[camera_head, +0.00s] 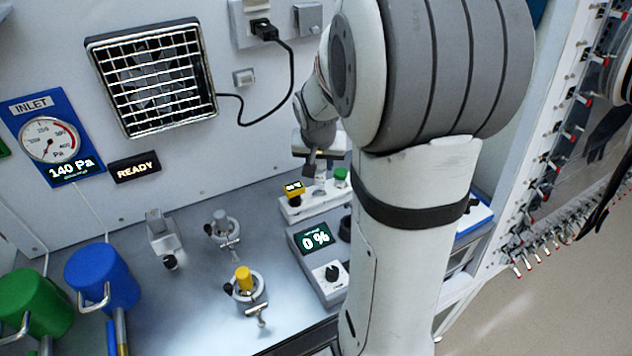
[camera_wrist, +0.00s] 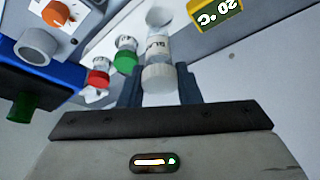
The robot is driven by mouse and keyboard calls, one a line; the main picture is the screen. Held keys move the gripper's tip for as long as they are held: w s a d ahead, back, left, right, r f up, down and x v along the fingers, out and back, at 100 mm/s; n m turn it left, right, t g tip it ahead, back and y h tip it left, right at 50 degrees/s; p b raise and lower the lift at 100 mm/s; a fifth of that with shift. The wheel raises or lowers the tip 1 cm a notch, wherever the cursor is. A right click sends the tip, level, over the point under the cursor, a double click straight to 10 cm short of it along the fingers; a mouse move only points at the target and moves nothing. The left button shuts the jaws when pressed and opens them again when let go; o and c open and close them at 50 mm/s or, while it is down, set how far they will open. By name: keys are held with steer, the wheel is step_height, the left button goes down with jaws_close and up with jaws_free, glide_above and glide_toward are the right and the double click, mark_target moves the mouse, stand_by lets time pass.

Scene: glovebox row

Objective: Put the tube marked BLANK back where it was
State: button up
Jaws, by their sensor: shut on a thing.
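My gripper (camera_wrist: 160,90) is shut on a clear tube (camera_wrist: 158,48) with a white cap and a label whose letters are partly readable, consistent with BLANK. In the wrist view the tube points away from the jaws, its far end near a pale round shape. In the head view my gripper (camera_head: 319,165) is over the white block (camera_head: 316,204) at the back of the bench. I cannot tell whether the tube is in a hole of that block. A green-capped tube (camera_wrist: 125,55) and a red-capped tube (camera_wrist: 98,76) are beside it.
The block carries a yellow display (camera_head: 293,187). A grey box (camera_head: 322,262) reading 0 % stands in front. A yellow-topped holder (camera_head: 244,282) and a grey-topped one (camera_head: 221,226) stand left. My arm hides much of the bench's right side.

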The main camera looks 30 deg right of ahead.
mark_target(319, 180)
step_height(319, 180, down, 2)
steer(key=shift+w+f, duration=0.1)
steer(key=shift+w, duration=0.05)
steer(key=shift+a+f, duration=0.1)
steer(key=shift+f, duration=1.8)
steer(key=shift+f, duration=0.15)
steer(key=o, duration=0.7)
steer(key=shift+o, duration=0.2)
